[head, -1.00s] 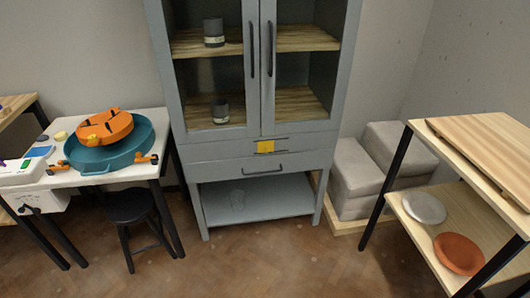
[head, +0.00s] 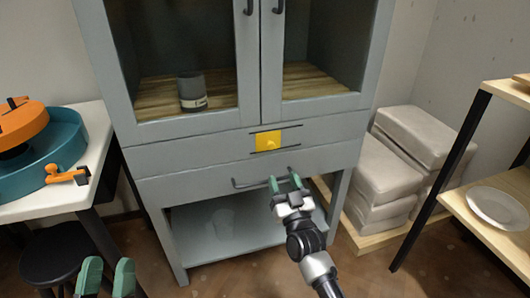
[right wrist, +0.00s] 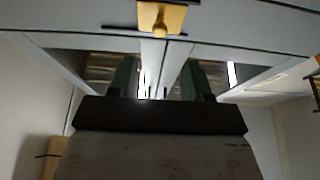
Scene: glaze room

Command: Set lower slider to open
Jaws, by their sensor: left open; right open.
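The slider is a yellow plate with a round knob (head: 269,141), set between two thin dark rails on the grey cabinet's front, below the glass doors. It also shows at the top of the right wrist view (right wrist: 160,17), beyond the fingertips. My right gripper (head: 286,183) is open and empty, below the slider and in front of the drawer handle in the head view. Its two green fingers (right wrist: 159,78) show apart in the right wrist view. My left gripper (head: 105,276) is open and empty at the lower left, well away from the slider.
A drawer handle (head: 247,184) sits just under the slider panel. A grey cup (head: 192,92) stands behind the left glass door. A white table (head: 98,150) with a teal basin is at left, a black stool (head: 55,257) below it. Stacked grey blocks and a shelf are at right.

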